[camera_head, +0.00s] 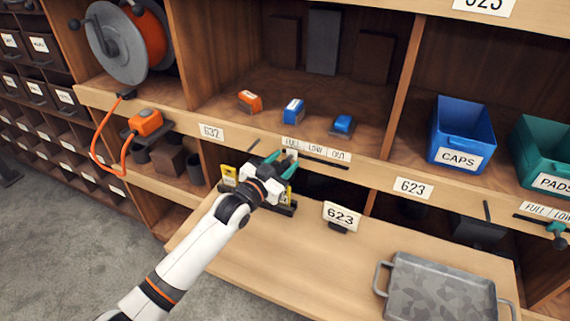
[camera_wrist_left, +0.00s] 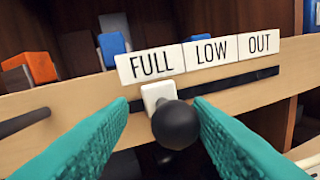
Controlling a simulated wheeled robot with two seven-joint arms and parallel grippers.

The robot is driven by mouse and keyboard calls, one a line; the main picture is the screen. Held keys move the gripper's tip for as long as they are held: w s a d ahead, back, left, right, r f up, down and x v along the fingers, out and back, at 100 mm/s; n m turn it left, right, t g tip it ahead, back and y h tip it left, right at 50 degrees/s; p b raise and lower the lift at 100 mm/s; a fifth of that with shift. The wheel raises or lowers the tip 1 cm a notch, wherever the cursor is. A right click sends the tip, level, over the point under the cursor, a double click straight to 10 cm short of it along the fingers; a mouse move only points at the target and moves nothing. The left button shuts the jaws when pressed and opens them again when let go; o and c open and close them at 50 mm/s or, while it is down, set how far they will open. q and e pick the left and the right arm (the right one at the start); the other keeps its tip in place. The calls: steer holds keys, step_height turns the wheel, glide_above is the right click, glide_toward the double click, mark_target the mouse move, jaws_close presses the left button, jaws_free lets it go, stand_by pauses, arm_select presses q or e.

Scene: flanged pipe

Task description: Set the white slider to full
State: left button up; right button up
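The white slider (camera_wrist_left: 154,94) with a round black knob (camera_wrist_left: 176,125) sits in a black slot (camera_wrist_left: 235,80) on the shelf edge. In the left wrist view it is under the word FULL (camera_wrist_left: 151,64), near the slot's left end. LOW and OUT plates are farther right. My left gripper (camera_wrist_left: 161,106) is open, its green fingers apart on either side of the slider and knob, with gaps visible. My right gripper is not in view.
Orange and blue items (camera_head: 293,111) stand on the shelf above the slot. A 623 sign (camera_head: 342,216) stands on the lower board. A grey tray (camera_head: 440,290) lies at front right.

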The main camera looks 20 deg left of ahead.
arm_select(q)
steer(key=shift+d, duration=0.1)
steer(key=shift+s, duration=0.15)
steer(key=shift+s+f, duration=0.1)
steer(key=shift+s, duration=0.2)
steer(key=b+v, duration=0.2)
steer(key=v, duration=0.9)
steer(key=shift+a, duration=0.25)
